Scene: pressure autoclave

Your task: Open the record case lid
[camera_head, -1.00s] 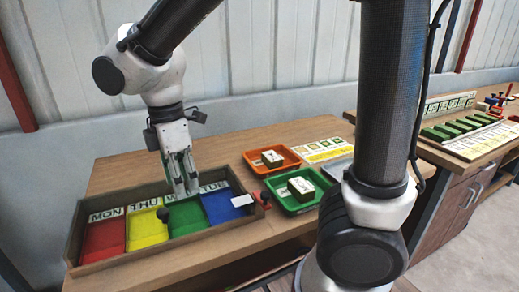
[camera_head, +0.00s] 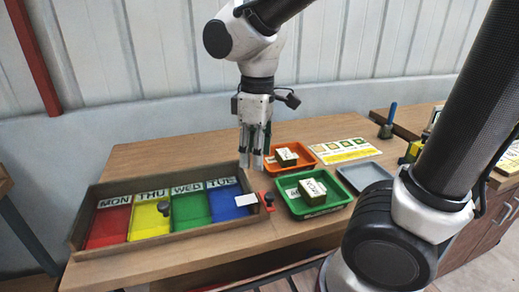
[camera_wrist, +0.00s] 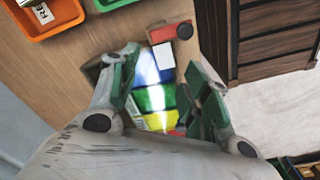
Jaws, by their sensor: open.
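The record case (camera_head: 75,240) is a shallow wooden box at the left of the table. It has red, yellow, green and blue sections labelled MON, THU, WED and TUE. A dark round knob (camera_head: 164,208) shows over the yellow section. I cannot clearly tell a lid from the case; bright glare lies over the sections in the wrist view. My gripper (camera_head: 257,165) is open and empty, pointing down above the case's back right corner, apart from it. In the wrist view the case's coloured sections show between the open fingers (camera_wrist: 165,78).
A red block (camera_head: 268,199) with a dark knob stands at the case's right end, beside a white card (camera_head: 246,200). Orange (camera_head: 270,165) and green (camera_head: 290,208) trays each hold a labelled block. A grey tray (camera_head: 365,177) and a yellow chart (camera_head: 345,150) lie further right.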

